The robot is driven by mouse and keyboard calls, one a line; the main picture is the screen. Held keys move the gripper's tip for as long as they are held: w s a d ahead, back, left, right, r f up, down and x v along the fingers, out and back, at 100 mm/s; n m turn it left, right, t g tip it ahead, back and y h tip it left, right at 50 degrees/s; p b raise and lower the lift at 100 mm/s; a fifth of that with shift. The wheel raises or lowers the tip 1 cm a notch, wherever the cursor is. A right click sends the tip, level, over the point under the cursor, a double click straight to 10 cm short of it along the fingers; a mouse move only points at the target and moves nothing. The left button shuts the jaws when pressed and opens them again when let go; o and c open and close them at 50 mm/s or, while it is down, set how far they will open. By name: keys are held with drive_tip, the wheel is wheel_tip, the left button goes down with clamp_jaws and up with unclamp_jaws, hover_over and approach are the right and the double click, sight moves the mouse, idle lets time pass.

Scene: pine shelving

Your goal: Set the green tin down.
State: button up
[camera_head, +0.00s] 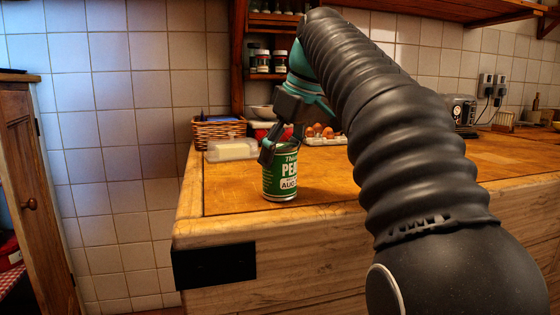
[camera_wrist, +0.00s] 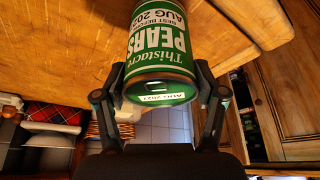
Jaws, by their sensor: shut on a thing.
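The green tin (camera_head: 280,176), with a white pears label, is upright at the near left corner of the wooden counter (camera_head: 330,188). Its base appears at the countertop; I cannot tell whether it rests there or hangs just above. My gripper (camera_head: 282,150) comes from above and is shut on the upper part of the tin. In the wrist view, the fingers of my gripper (camera_wrist: 158,82) press on both sides of the tin (camera_wrist: 158,52), near its lidded end. The far side of the tin is hidden.
Behind the tin are a clear-lidded butter dish (camera_head: 232,150), a wicker basket (camera_head: 220,133) and a carton of eggs (camera_head: 325,134). A metal appliance (camera_head: 462,108) stands farther right. The counter's front edge is close to the tin. Bare countertop shows left of the tin.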

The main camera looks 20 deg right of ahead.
drive_tip(key=shift+f, duration=0.1)
drive_tip(key=shift+f, duration=0.15)
drive_tip(key=o, duration=1.5)
drive_tip(key=p+v, duration=0.5)
drive_tip(key=v, duration=0.7)
